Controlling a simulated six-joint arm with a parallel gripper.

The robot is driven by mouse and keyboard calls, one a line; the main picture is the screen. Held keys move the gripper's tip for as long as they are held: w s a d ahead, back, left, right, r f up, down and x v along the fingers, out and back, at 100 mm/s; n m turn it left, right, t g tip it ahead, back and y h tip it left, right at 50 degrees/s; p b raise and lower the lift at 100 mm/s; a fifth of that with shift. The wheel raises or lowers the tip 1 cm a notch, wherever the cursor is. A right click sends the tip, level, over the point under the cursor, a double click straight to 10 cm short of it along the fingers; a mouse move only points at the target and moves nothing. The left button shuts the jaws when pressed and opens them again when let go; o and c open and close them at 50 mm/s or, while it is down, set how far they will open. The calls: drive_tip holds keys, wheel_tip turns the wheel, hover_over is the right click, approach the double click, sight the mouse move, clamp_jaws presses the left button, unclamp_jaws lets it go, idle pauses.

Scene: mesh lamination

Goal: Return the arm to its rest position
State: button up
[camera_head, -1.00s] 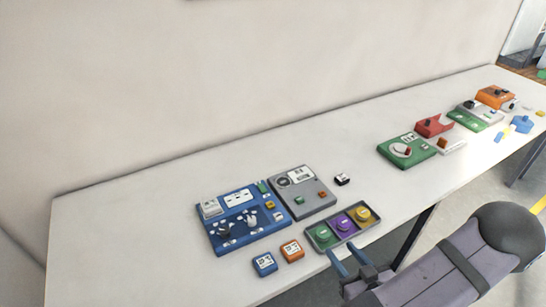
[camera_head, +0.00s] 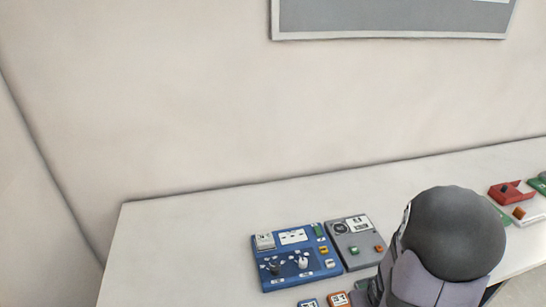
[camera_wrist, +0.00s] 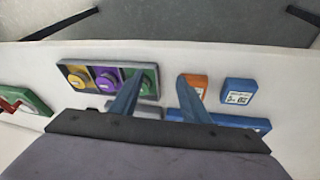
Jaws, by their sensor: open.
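My gripper (camera_wrist: 160,84) shows in the wrist view with two blue fingers apart and nothing between them. It is above the table (camera_wrist: 222,60), between the tray of yellow, purple and green round pieces (camera_wrist: 62,82) and an orange block (camera_wrist: 199,82). I cannot tell its exact height. In the head view my arm rises at the lower right, and the fingers are hidden or out of frame.
A blue panel (camera_head: 288,276) and a grey panel (camera_head: 367,249) stand left of my arm in the head view. A blue block (camera_wrist: 239,92) sits beside the orange one. A red part (camera_head: 511,192) lies far right. The table's left end is clear.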

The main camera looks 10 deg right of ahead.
drive_tip(key=s+a+r+n+g+y+b, duration=0.1)
drive_tip(key=s+a+r, duration=0.1)
drive_tip(key=a, duration=0.8)
drive_tip(key=s+a+r+n+g+y, duration=0.1)
drive_tip(key=a+r, duration=0.3)
drive_tip(key=a, duration=0.6)
drive_tip(key=shift+s+a+g+b, duration=0.3)
drive_tip(key=shift+s+g+b, duration=0.1)
drive_tip(key=shift+g, duration=0.3)
